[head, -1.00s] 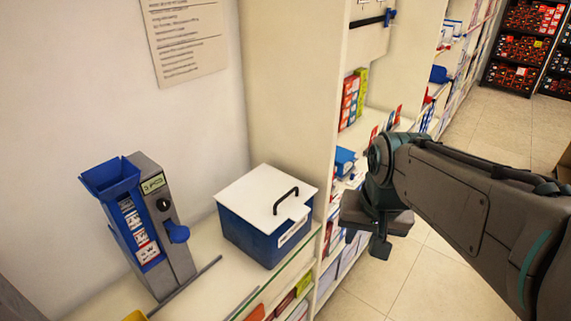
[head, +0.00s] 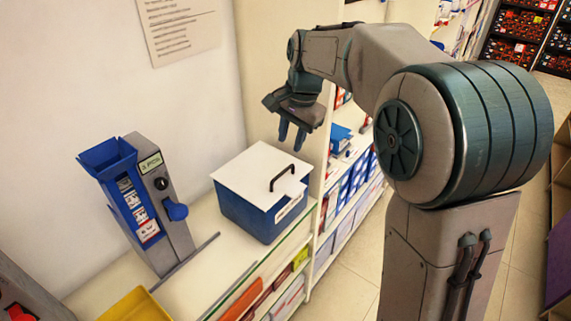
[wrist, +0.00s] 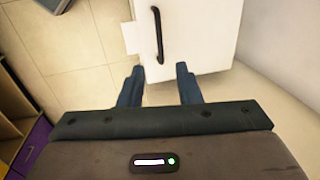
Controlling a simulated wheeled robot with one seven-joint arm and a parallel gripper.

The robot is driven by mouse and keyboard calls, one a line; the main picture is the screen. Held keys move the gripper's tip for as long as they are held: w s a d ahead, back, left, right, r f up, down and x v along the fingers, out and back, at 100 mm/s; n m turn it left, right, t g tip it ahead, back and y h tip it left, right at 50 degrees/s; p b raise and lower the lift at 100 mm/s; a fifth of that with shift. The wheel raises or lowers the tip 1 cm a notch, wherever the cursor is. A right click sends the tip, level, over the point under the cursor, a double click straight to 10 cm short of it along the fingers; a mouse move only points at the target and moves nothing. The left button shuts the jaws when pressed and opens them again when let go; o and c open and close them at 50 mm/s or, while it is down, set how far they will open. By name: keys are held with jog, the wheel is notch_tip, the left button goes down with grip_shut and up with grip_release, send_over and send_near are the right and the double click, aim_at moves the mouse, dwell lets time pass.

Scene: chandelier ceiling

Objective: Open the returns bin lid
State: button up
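The returns bin (head: 245,217) is a blue box with a white label on its front, standing on the counter. Its white lid (head: 245,172) lies flat and closed on top, with a black arched handle (head: 283,172). In the wrist view the lid (wrist: 205,30) and handle (wrist: 157,35) show just beyond the fingertips. My gripper (head: 291,145) points down above the handle, apart from it. The wrist view shows my gripper (wrist: 160,69) open, with an empty gap between its two blue fingers.
A grey and blue dispenser (head: 150,205) with a side lever stands left of the bin. A yellow tray (head: 140,305) is at the counter's front left. A tall shelf unit (head: 345,185) with stocked goods is right of the bin. The wall is close behind.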

aim_at(284, 171)
jog(key=f, duration=0.3)
jog(key=a+f, duration=0.1)
jog(key=f, duration=0.2)
jog(key=w+f, duration=0.1)
jog(key=f, duration=0.2)
jog(key=shift+w+a+f, duration=0.1)
jog(key=shift+a+f, duration=0.15)
grip_shut()
